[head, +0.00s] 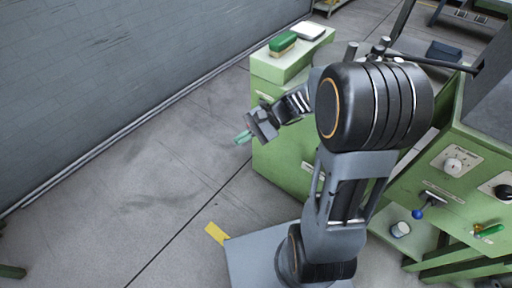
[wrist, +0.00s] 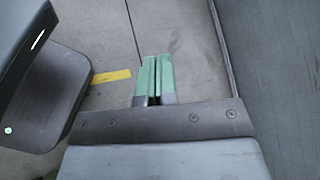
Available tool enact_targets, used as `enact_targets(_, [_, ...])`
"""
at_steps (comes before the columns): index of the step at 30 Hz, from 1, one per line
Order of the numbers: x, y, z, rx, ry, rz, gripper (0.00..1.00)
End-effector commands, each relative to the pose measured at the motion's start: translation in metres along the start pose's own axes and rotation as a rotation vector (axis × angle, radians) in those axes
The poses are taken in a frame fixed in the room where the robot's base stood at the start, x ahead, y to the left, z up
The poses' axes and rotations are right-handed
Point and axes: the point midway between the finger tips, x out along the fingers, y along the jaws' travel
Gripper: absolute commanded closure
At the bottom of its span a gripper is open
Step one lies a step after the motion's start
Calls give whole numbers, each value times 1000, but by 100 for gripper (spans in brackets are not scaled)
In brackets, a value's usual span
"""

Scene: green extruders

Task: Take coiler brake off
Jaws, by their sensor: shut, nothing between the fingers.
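My gripper (head: 243,137) is at the middle left in the head view, beside the left end of the green machine and over bare floor. In the wrist view its two green fingers (wrist: 156,76) lie together, shut with nothing between them. The machine's front panel (head: 455,160) at the right carries a white knob (head: 453,165), a black knob (head: 503,191) and a lever with a blue ball end (head: 418,214). I cannot tell which part is the coiler brake. My arm hides much of the machine's middle.
A green brush (head: 283,42) and a white-topped item (head: 297,31) sit on the machine's left cabinet (head: 262,70). A white cup (head: 400,229) stands on a low shelf. A yellow floor mark (head: 215,234) lies near my base. The floor at left is clear up to the grey wall (head: 110,80).

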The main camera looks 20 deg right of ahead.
Motion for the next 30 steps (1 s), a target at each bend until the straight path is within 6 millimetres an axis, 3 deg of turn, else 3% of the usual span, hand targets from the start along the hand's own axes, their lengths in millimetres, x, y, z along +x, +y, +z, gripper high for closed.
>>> enact_targets(1, [18, 16, -48, 73, -67, -108, 100])
enact_targets(6, [20, 22, -150, 243, -264, -513, 100])
enact_targets(12, [0, 54, -259, 332, -395, -932, 100])
enact_targets(15, [-10, 74, -298, 344, -423, -1086, 100])
enact_targets(21, [-23, 99, -336, 343, -443, -1252, 100])
enact_targets(30, [-28, 106, -344, 340, -445, -1300, 100])
